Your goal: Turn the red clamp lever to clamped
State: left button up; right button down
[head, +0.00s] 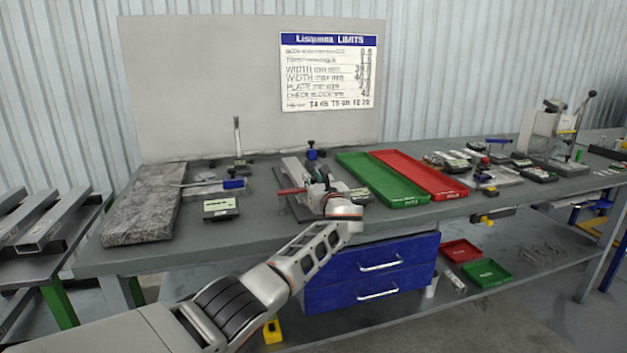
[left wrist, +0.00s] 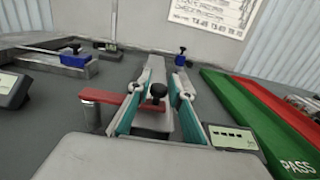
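The red clamp lever (head: 291,191) is a flat red bar beside my left gripper (head: 320,184) in the head view. I cannot tell whether a finger touches the lever. My gripper hides part of the fixture. My right gripper is in neither view.
A green tray (head: 383,183) and a red tray (head: 420,175) lie right of the fixture. A small display box (head: 220,208) and a granite slab (head: 145,207) are to the left. A blue-knobbed piece (head: 312,150) stands behind. A display (left wrist: 233,138) sits close right of the gripper.

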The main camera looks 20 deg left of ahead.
pick_arm(q)
jog(key=shift+o, duration=0.7)
jog(key=shift+s+d, duration=0.15)
jog(key=shift+s, duration=0.05)
jog(key=v, duration=1.1)
jog(key=shift+s+d, duration=0.2)
